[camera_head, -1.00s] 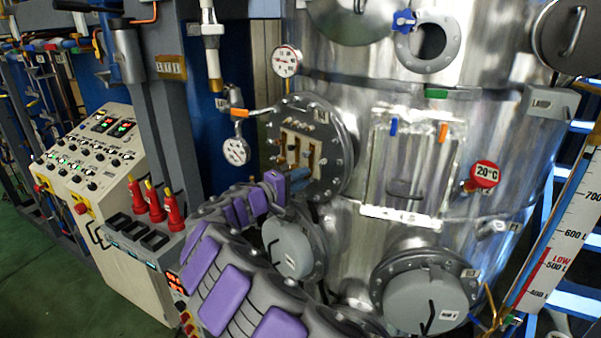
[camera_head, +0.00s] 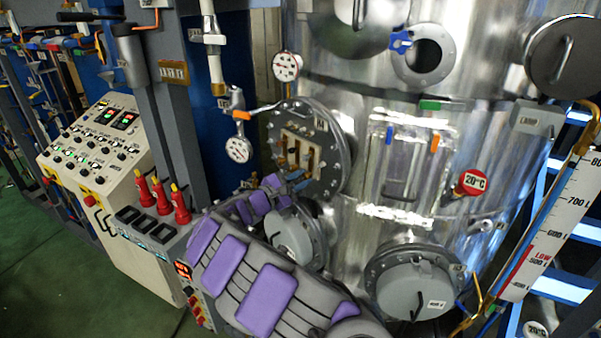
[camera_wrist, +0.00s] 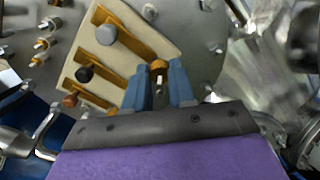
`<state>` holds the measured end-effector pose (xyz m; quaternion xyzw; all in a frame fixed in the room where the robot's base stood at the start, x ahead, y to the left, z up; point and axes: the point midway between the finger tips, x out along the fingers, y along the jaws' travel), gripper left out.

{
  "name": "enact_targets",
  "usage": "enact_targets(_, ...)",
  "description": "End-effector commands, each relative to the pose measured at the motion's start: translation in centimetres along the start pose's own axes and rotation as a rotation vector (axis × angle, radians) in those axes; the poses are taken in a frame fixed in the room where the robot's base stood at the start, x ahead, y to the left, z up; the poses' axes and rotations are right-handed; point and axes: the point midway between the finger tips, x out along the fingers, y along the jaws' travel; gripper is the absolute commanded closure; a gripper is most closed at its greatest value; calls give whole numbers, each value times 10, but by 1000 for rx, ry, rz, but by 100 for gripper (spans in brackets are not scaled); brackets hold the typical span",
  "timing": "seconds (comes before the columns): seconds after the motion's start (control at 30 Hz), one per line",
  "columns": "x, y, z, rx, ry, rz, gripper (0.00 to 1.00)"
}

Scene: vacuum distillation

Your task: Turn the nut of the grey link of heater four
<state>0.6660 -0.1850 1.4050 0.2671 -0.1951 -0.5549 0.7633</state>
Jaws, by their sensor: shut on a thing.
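The heater's terminal plate (camera_head: 298,150) is a pale square on a round bolted flange of the steel vessel; it also shows in the wrist view (camera_wrist: 128,17). It carries brass bars. The topmost bar, the grey link (camera_wrist: 130,40), has a grey round knob (camera_wrist: 107,34) at its upper left end. A small brass nut (camera_wrist: 158,66) sits at its lower right end. My gripper (camera_wrist: 160,80) has its blue fingers either side of this nut, shut on it. In the head view my gripper (camera_head: 292,177) is small at the plate's lower edge, and the nut cannot be made out.
Other bars have a black knob (camera_wrist: 84,74) and a brown knob (camera_wrist: 70,100). A grey round cover (camera_head: 297,233) stands below the flange. A pressure gauge (camera_head: 238,149) and pipe are to its left. A control console (camera_head: 95,160) stands further left.

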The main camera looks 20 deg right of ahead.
Motion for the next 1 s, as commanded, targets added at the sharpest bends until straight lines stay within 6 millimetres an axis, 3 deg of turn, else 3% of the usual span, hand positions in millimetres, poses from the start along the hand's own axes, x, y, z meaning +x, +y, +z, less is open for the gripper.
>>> enact_targets(0.5,-1,-1,-3,-418,11,-1,100)
enact_targets(1.0,-1,-2,-4,-553,9,0,100)
